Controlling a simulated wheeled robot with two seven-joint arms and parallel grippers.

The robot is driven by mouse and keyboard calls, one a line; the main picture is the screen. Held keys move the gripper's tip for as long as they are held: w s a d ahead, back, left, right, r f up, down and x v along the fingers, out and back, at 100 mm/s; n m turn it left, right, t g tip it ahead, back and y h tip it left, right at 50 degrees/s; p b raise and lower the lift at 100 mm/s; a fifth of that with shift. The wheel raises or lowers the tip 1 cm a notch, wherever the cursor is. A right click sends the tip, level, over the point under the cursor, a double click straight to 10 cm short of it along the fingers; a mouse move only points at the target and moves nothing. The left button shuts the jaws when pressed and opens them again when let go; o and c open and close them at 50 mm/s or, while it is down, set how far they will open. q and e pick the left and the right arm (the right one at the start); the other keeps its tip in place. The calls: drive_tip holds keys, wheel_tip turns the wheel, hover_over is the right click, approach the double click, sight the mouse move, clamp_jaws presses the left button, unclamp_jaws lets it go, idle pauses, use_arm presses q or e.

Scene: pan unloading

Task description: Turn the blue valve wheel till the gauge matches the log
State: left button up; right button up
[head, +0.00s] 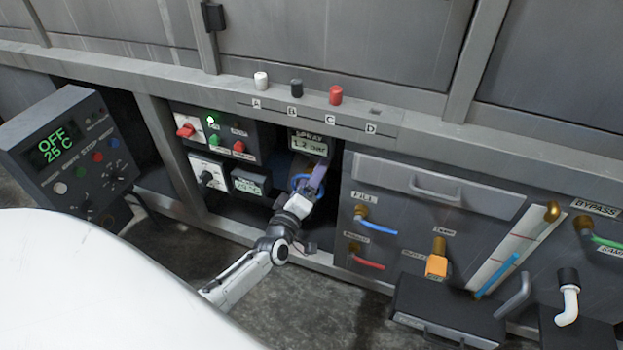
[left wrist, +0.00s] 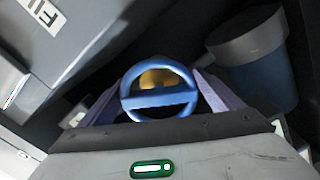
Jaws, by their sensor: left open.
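The blue valve wheel (left wrist: 160,98) shows in the left wrist view as a ring with one crossbar and a brass-coloured hub behind it. My left gripper (left wrist: 155,95) is open, with a finger on either side of the wheel; whether they touch it I cannot tell. In the head view the wheel (head: 299,183) is partly hidden behind my left gripper (head: 313,180). The gauge (head: 309,143) above it is labelled SPRAY and reads 1.2 bar. No log can be made out. My right gripper is not in view.
A panel with red and green switches (head: 213,135) stands left of the wheel, and a control box (head: 73,148) reads OFF 25 C. A grey cabinet with a drawer (head: 438,187) borders the wheel's recess on the right. A blue-grey cylinder (left wrist: 252,65) is close beside the wheel.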

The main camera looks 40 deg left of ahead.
use_arm(q)
drive_tip(key=shift+w, duration=0.15)
drive_tip(key=c, duration=1)
drive_tip(key=shift+c, duration=0.2)
